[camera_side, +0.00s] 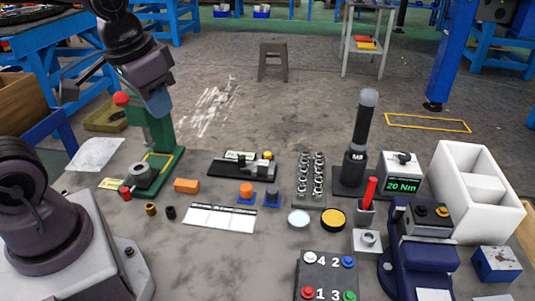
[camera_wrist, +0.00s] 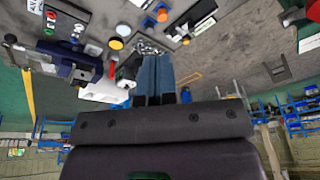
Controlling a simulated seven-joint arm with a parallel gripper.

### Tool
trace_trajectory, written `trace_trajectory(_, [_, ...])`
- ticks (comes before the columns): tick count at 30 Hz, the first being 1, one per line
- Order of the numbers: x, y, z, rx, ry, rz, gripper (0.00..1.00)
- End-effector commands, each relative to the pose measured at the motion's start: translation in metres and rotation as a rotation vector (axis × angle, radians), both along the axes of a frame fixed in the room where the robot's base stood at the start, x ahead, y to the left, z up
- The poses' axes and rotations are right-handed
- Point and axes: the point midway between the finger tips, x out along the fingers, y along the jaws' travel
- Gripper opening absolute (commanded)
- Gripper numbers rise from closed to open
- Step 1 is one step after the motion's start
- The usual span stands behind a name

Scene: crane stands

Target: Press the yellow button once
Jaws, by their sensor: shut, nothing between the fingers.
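A round yellow button (camera_side: 333,220) with a dark rim lies on the grey table, right of a pale white disc (camera_side: 299,217). In the wrist view the yellow button (camera_wrist: 116,43) shows at the upper left, beyond and to the left of my fingers. My gripper (camera_side: 160,112) is raised at the upper left in the side view, in front of the green press and well away from the yellow button. Its blue-grey fingers are together and empty; they also show in the middle of the wrist view (camera_wrist: 156,58).
A numbered box (camera_side: 327,276) with white, blue, red and green buttons stands at the front. A dark blue fixture (camera_side: 425,250), a red-handled tool (camera_side: 369,192) and a tall black post (camera_side: 362,130) stand right of the yellow button. A green press (camera_side: 160,130) stands at left.

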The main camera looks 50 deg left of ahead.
Motion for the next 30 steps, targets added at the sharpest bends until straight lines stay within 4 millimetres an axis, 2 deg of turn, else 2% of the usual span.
trace_trajectory(8, [0.059,0.031,-0.047,-0.024,0.097,0.081,0.0])
trace_trajectory(17, [0.129,0.062,-0.114,-0.133,0.064,0.17,0.0])
trace_trajectory(24, [0.189,0.085,-0.173,-0.271,-0.068,0.283,0.0])
trace_trajectory(27, [0.217,0.094,-0.192,-0.335,-0.156,0.348,0.0])
trace_trajectory(30, [0.248,0.104,-0.203,-0.39,-0.271,0.411,0.0])
